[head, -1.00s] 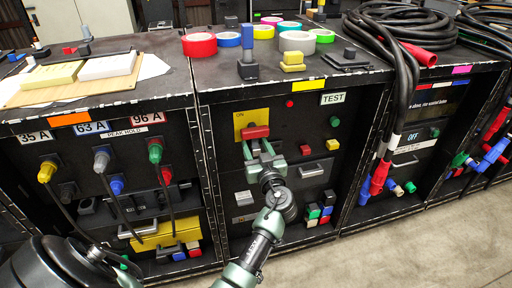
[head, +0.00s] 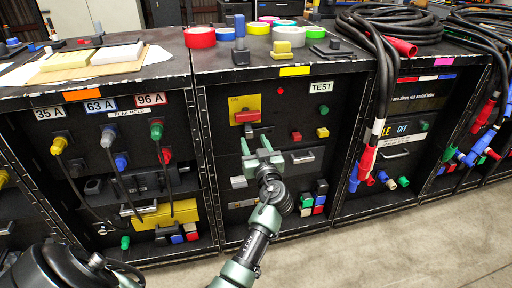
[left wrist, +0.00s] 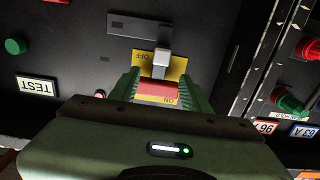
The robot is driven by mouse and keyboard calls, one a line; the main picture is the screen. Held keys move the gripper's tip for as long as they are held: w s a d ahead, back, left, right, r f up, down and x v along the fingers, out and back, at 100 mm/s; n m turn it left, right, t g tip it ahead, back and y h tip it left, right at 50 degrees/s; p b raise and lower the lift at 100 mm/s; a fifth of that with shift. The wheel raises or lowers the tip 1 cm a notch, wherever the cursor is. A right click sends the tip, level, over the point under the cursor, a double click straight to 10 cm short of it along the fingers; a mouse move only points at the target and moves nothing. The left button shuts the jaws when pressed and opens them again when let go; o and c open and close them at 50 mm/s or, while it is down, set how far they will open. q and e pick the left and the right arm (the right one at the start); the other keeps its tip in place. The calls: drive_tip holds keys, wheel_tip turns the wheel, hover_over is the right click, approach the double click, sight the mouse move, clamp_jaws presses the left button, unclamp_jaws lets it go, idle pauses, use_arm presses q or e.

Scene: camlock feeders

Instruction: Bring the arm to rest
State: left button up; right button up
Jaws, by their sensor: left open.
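My left gripper (head: 264,152) is open in front of the middle black cabinet (head: 290,250). Its green fingers point at the panel, a little below the red switch handle (head: 247,117) on the yellow ON plate (head: 236,104). In the left wrist view the red handle (left wrist: 157,92) and yellow plate (left wrist: 176,68) show between the open fingers (left wrist: 160,90). The fingers look apart from the handle in the head view. My right gripper is not in view.
A TEST label (head: 321,87) and several buttons sit on the same panel. Cables (head: 382,60) hang over the right cabinet. Plugs with cables fill the left panel. Tape rolls (head: 200,37) lie on top. Floor (head: 400,240) in front is clear.

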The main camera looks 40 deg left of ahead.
use_arm(q)
drive_tip(key=shift+a, duration=0.1)
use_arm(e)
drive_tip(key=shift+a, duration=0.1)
use_arm(q)
drive_tip(key=shift+f, duration=0.1)
